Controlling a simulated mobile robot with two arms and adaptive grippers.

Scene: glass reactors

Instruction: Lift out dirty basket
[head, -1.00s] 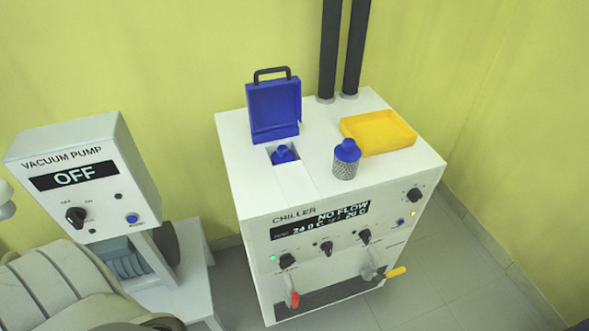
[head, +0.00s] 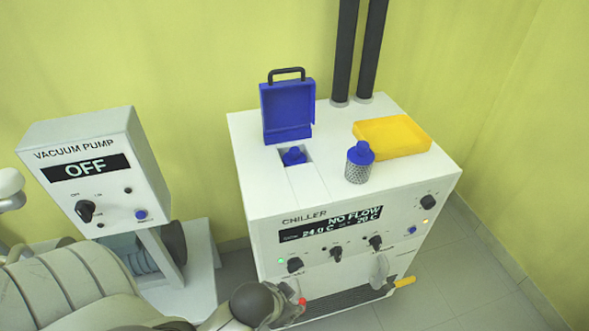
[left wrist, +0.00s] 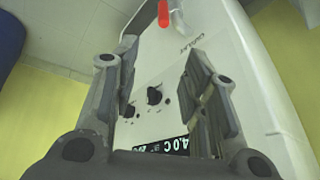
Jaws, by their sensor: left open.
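The chiller (head: 345,205) is a white box with its blue lid (head: 288,108) standing open. In the opening in its top sits a basket of which only the blue cap (head: 294,156) shows; its body is hidden, so I cannot see how dirty it is. A second basket (head: 358,168), grey mesh with a blue cap, stands upright on the top to the right. My left gripper (left wrist: 157,85) is open and empty in the left wrist view, pointing at the chiller's front panel. In the head view my left arm is low in front of the chiller, well below both baskets.
A yellow tray (head: 393,136) lies on the chiller top behind the mesh basket. Two black pipes (head: 358,50) rise at the back. Red (head: 302,302) and yellow (head: 405,281) valve handles stick out in front. The vacuum pump (head: 97,165) stands at the left.

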